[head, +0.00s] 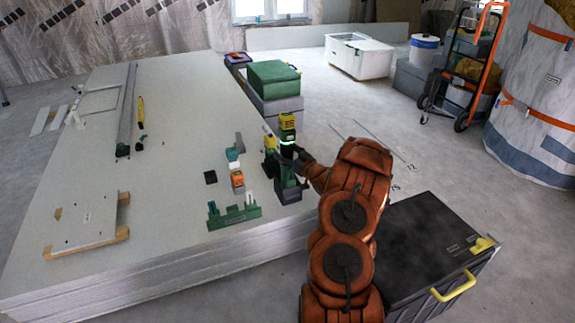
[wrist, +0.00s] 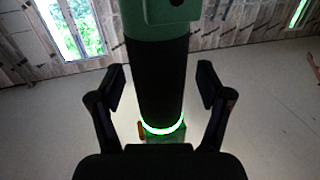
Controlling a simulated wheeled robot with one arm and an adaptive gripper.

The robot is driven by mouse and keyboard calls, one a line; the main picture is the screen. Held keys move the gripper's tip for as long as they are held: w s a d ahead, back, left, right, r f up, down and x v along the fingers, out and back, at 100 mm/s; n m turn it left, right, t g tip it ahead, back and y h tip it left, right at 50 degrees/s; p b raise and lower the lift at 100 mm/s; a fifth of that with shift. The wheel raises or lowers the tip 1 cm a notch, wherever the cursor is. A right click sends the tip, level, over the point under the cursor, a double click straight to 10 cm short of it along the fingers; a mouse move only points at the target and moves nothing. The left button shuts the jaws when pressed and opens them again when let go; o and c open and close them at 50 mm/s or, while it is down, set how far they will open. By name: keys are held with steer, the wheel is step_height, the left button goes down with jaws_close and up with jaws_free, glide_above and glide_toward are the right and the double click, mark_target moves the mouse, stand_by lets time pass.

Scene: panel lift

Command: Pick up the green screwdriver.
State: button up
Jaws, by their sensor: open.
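The green screwdriver (head: 287,128) stands upright near the right edge of the large panel stack, with a yellow patch near its top and a glowing green ring lower down. In the wrist view its dark barrel (wrist: 154,80) runs between my open fingers, green above and with the glowing ring below. My gripper (wrist: 160,88) has one finger on each side of the barrel, with a visible gap on both sides. In the head view my gripper (head: 296,157) is beside the tool, partly hidden by it and by my arm.
A similar yellow and green tool (head: 269,143) stands close on the left. A green rack (head: 233,216), an orange block (head: 237,179) and a dark square (head: 210,177) lie nearby on the panel stack (head: 180,130). Green and grey cases (head: 273,78) stand behind. A black box (head: 425,240) is at lower right.

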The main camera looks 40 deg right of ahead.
jaws_close()
stand_by(0.7)
